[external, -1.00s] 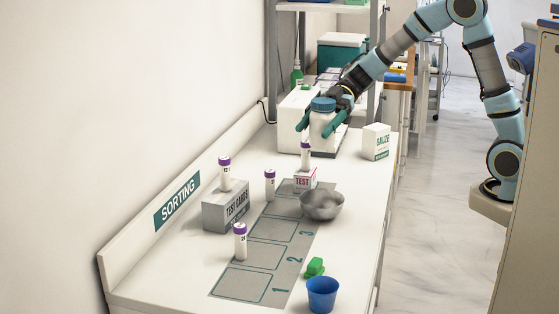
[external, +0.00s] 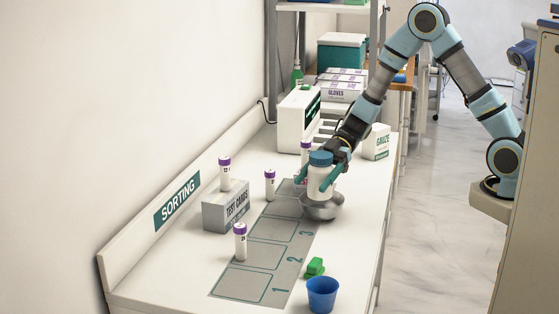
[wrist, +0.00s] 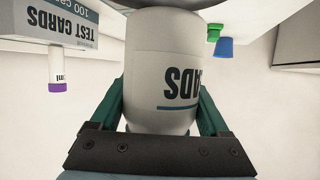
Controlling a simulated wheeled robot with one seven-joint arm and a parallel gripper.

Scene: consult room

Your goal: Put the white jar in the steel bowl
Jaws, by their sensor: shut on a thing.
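The white jar (external: 320,181) has a blue lid and stands upright between the fingers of my gripper (external: 322,174). My gripper is shut on it. In the wrist view the white jar (wrist: 162,80) fills the middle, with dark lettering and a teal finger on each side. The steel bowl (external: 322,209) is on the table directly below the jar in the external view. The jar's lower end overlaps the bowl's rim; I cannot tell whether it touches the bowl's bottom. A grey edge, likely the bowl, shows at the top of the wrist view.
A grey mat (external: 250,285) with numbered squares lies left of the bowl. A blue cup (external: 322,294) and a green block (external: 315,267) are nearer the front. A test cards box (external: 226,208) and several purple-capped tubes stand to the left. A gauze box (external: 376,142) stands behind.

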